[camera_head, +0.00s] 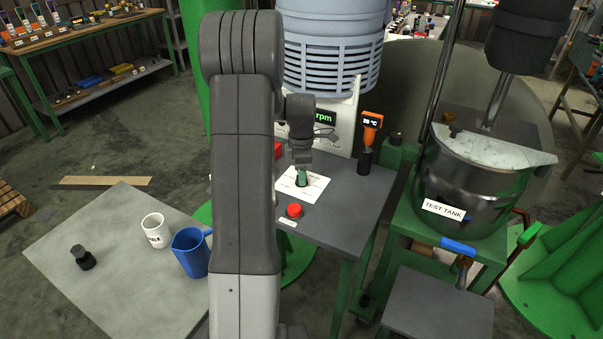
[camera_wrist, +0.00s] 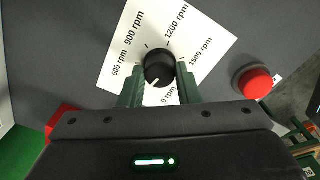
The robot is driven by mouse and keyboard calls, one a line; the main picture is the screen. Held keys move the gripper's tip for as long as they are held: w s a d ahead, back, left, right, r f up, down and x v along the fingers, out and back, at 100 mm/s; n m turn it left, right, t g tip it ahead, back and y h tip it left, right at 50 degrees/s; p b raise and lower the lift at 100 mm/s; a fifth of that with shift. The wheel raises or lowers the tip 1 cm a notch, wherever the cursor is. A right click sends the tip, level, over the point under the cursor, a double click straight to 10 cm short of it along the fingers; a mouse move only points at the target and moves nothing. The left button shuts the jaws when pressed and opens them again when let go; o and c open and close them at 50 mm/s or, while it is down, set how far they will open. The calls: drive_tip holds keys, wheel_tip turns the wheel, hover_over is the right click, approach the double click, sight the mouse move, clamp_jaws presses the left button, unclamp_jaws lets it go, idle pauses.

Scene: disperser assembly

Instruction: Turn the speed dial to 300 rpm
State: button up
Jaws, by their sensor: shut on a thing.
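The speed dial is a black round knob (camera_wrist: 158,67) on a white scale card (camera_wrist: 205,28), which also shows in the head view (camera_head: 316,190). In the wrist view I read 600, 900, 1200, 1500 and 0 rpm on the card. A 300 rpm label is not visible; my left finger covers that side. The knob's white mark points to the lower left, between the 0 rpm label and the left finger. My gripper (camera_wrist: 159,86) has its green fingers shut on the knob's two sides. It also shows in the head view (camera_head: 302,178) over the card.
A red button (camera_wrist: 254,82) sits to the right of the card. A display (camera_head: 325,118) ending in "rpm" is partly hidden by my arm. An orange thermometer (camera_head: 371,130) stands to the right.

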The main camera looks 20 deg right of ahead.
idle(0.3)
drive_tip(key=o, duration=1)
drive_tip(key=shift+c, duration=0.2)
wheel_tip(320, 180, up, 14)
drive_tip(key=shift+f, duration=0.15)
wheel_tip(320, 180, down, 14)
drive_tip(key=shift+r, duration=0.15)
idle(0.3)
idle(0.3)
